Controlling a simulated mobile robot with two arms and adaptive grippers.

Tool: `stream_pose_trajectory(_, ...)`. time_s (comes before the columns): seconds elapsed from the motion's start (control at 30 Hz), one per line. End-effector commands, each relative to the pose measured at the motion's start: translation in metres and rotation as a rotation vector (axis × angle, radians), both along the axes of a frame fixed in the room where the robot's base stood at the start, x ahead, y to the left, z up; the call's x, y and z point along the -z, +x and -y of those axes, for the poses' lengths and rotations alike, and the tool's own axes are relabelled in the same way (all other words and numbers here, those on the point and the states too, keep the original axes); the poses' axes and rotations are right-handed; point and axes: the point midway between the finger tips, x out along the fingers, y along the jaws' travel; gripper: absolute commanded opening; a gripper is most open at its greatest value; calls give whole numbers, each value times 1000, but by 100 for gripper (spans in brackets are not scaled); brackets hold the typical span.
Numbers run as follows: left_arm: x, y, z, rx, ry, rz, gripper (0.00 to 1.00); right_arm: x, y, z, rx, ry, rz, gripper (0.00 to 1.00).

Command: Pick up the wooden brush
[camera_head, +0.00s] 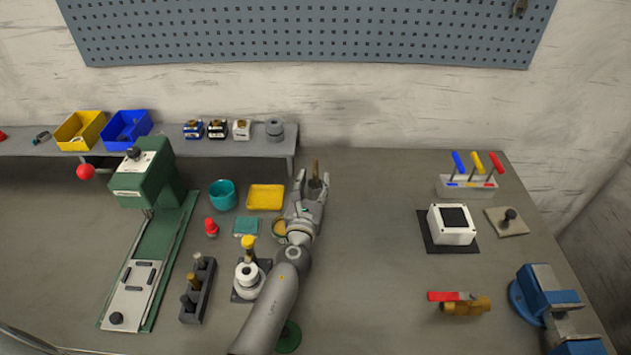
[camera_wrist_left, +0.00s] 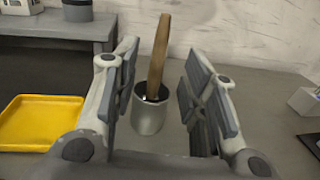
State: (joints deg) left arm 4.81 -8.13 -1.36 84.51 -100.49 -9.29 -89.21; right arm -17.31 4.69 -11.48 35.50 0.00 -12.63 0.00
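The wooden brush (camera_wrist_left: 159,52) stands nearly upright, leaning slightly, in a grey metal cup (camera_wrist_left: 148,116) in the left wrist view. Only its brown handle shows; its lower end is hidden in the cup. In the head view the brush (camera_head: 315,168) shows between the fingertips of my left gripper (camera_head: 313,178). My left gripper is open, with one finger on each side of the brush and cup in the left wrist view (camera_wrist_left: 160,75). Gaps show on both sides, so it holds nothing. My right gripper is not in view.
A yellow tray (camera_head: 265,197) and a teal bowl (camera_head: 222,194) lie left of the gripper. A raised shelf (camera_head: 240,146) stands behind them. A green press (camera_head: 148,182) is further left. The table right of my left arm is clear up to a white box (camera_head: 451,236).

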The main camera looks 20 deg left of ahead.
Motion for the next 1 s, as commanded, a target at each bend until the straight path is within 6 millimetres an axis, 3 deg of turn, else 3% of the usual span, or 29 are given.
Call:
stream_pose_trajectory(0.3, 5, 41, -6, 1, -1, 1, 40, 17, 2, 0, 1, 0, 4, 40)
stream_pose_trajectory(0.63, 4, 46, -7, 0, 0, 0, 40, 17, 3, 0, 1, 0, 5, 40)
stream_pose_trajectory(0.93, 5, 46, -7, 0, 0, 0, 2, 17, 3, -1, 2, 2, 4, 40)
stream_pose_trajectory(1.0, 5, 45, -7, 0, 0, 0, 0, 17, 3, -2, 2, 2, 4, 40)
